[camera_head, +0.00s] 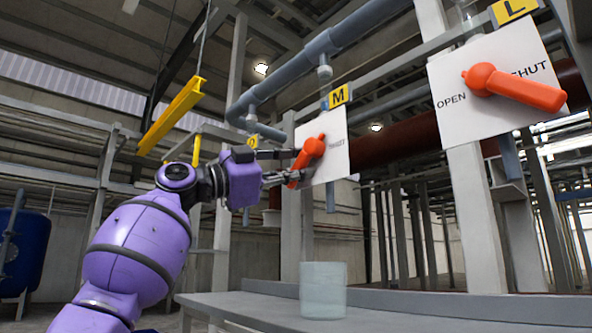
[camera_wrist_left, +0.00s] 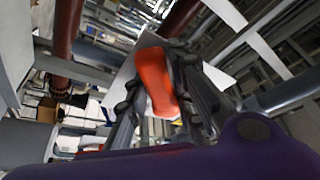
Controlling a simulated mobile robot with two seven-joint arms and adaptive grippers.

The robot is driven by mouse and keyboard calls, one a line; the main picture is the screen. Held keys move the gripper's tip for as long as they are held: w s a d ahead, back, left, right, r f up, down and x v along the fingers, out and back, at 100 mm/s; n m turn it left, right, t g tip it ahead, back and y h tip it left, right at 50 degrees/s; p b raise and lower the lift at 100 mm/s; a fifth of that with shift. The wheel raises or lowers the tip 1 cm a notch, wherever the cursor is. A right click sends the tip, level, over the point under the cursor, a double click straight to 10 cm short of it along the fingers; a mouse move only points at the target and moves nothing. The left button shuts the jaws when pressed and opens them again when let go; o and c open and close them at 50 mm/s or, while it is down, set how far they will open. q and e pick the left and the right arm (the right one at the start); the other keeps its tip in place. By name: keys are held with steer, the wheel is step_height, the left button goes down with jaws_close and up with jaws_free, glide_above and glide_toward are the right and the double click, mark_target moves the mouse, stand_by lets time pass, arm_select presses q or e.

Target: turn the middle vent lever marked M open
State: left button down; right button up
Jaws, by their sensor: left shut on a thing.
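The orange middle vent lever (camera_head: 313,148) is on a white plate (camera_head: 336,140) below a yellow label marked M (camera_head: 338,97). Its rounded pivot end is at the top, and its handle slants down and to the left. The word at the plate's right seems to read SHUT; the left side is partly hidden by my gripper. My left gripper (camera_head: 299,168) comes from the left and is shut on the lever's handle. In the left wrist view the orange lever (camera_wrist_left: 156,80) lies between the fingers. My right gripper is not in view.
At the right, another orange lever (camera_head: 515,88) under a label L (camera_head: 514,10) points right toward SHUT. A clear container (camera_head: 323,290) stands on a grey ledge (camera_head: 400,318) below. A yellow beam (camera_head: 170,115) hangs at upper left. Grey pipes (camera_head: 300,62) run above the M plate.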

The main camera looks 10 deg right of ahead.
arm_select(q)
steer(key=shift+d+f, duration=0.1)
stand_by(0.3)
steer(key=c, duration=1.7)
jaws_free()
steer(key=shift+s, duration=0.1)
steer(key=shift+o, duration=0.7)
steer(key=shift+a, duration=0.25)
steer(key=v, duration=1.1)
steer(key=shift+s+a, duration=0.2)
